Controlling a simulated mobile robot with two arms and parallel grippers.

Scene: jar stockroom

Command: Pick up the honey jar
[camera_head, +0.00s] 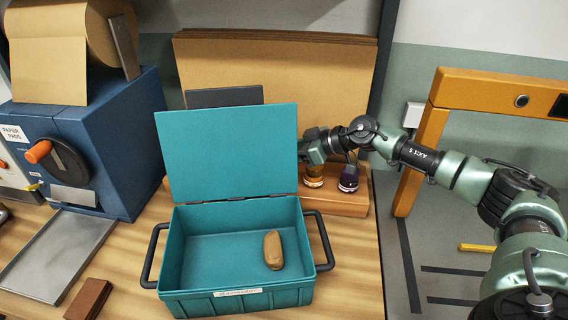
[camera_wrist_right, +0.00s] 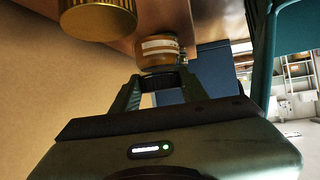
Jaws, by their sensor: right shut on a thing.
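The honey jar (camera_head: 313,176) is amber and stands on a wooden block behind the right side of the teal box. My right gripper (camera_head: 314,155) reaches down over it from behind the box's open lid and is shut on it; the lid partly hides this area. In the right wrist view the amber jar with a pale label (camera_wrist_right: 158,50) sits at the tips of my right gripper (camera_wrist_right: 160,74). My left gripper is not in view.
A dark purple jar (camera_head: 349,180) stands just right of the honey jar. The teal box (camera_head: 235,297) is open with a brown lump (camera_head: 273,250) inside. A metal tray (camera_head: 55,262), a brown block (camera_head: 88,299) and a blue machine (camera_head: 90,150) are at left.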

